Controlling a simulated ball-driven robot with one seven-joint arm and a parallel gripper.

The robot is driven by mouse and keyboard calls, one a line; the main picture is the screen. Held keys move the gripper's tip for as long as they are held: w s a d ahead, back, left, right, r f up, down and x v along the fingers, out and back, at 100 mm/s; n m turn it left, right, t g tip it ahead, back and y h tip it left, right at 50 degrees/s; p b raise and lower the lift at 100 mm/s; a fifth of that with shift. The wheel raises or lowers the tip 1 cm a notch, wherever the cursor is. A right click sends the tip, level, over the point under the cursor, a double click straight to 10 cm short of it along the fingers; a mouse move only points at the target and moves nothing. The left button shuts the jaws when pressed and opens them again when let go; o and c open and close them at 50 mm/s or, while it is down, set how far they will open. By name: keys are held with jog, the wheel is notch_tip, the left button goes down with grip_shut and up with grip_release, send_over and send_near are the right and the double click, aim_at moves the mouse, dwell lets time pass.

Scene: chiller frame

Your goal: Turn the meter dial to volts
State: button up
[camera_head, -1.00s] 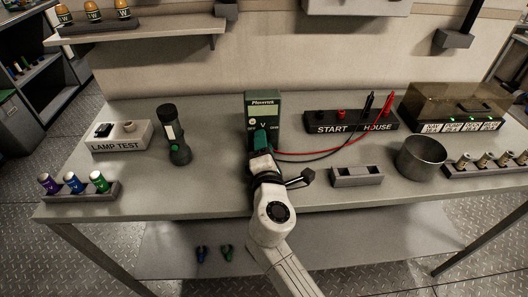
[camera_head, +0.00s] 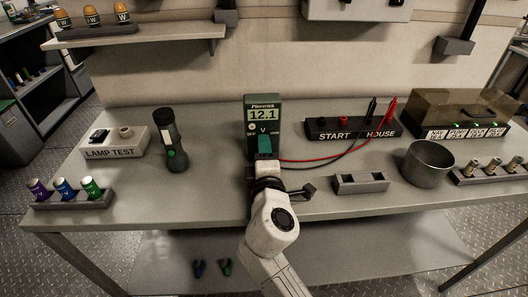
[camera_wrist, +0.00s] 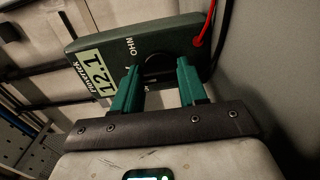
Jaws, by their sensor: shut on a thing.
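The meter (camera_head: 251,128) stands upright on the bench, dark green with a lit display reading 12.1. In the wrist view the meter (camera_wrist: 95,42) appears sideways, with the same 12.1 and the letters OHM beside the dial. The dark round dial (camera_wrist: 157,64) is partly hidden between my fingers. My gripper (camera_wrist: 160,72) has its two green fingers on either side of the dial, shut on it. In the head view my gripper (camera_head: 264,146) covers the dial, just below the letter V. The dial's pointer is hidden.
Red and black leads run right from the meter to the START/HOUSE block (camera_head: 352,130). A flashlight (camera_head: 171,140) and the LAMP TEST box (camera_head: 115,143) stand left. A grey tray (camera_head: 361,183) and metal cup (camera_head: 428,164) stand right. The front bench is mostly clear.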

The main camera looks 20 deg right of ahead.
jog(key=shift+f, duration=0.1)
jog(key=o, duration=1.1)
jog(key=shift+c, duration=0.2)
jog(key=v, duration=1)
jog(key=shift+s+a, duration=0.1)
jog(key=shift+s, duration=0.3)
jog(key=shift+s, duration=0.1)
